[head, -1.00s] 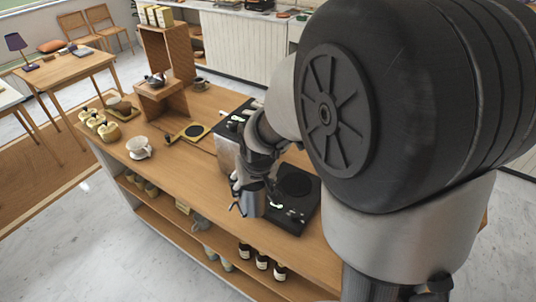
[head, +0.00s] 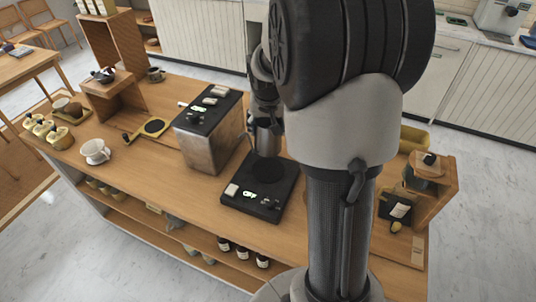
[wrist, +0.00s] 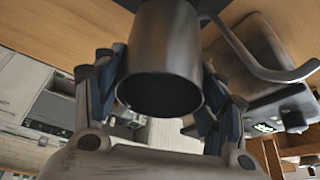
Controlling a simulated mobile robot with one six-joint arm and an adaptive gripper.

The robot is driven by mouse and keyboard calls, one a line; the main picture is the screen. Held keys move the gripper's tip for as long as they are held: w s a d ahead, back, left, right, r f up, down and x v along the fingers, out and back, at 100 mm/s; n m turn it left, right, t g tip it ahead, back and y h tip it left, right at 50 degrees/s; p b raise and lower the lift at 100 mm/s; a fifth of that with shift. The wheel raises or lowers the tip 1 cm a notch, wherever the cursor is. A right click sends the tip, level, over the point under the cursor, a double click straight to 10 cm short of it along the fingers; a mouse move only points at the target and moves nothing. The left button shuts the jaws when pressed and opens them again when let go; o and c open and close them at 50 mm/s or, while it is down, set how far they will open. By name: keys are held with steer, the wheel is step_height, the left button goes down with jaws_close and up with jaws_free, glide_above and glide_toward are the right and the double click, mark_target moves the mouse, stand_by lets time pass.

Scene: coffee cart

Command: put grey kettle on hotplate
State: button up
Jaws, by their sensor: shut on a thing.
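The grey kettle (head: 267,140) is a metal cylinder, partly hidden by my arm in the head view. The wrist view shows its body (wrist: 165,45) and a curved thin part sticking out to the right. My gripper (wrist: 165,85) is shut on the kettle, one finger on each side. The hotplate (head: 238,204) is a flat black unit with a dark round plate and a small lit display, on the wooden counter. The kettle is over the hotplate's back edge, just behind the round plate; I cannot tell if it touches.
A tall metal machine with a black top (head: 200,145) stands close left of the hotplate. A white dripper cup (head: 95,152) is farther left. A wooden stand with a grinder-like item (head: 425,172) is at right. The counter in front of the hotplate is mostly clear.

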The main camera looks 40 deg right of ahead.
step_height(320, 180, down, 10)
steer(key=b, duration=0.2)
steer(key=shift+w+f+b, duration=0.1)
steer(key=shift+b, duration=0.25)
steer(key=shift+f, duration=0.15)
steer(key=o, duration=1.4)
steer(key=shift+o, duration=0.2)
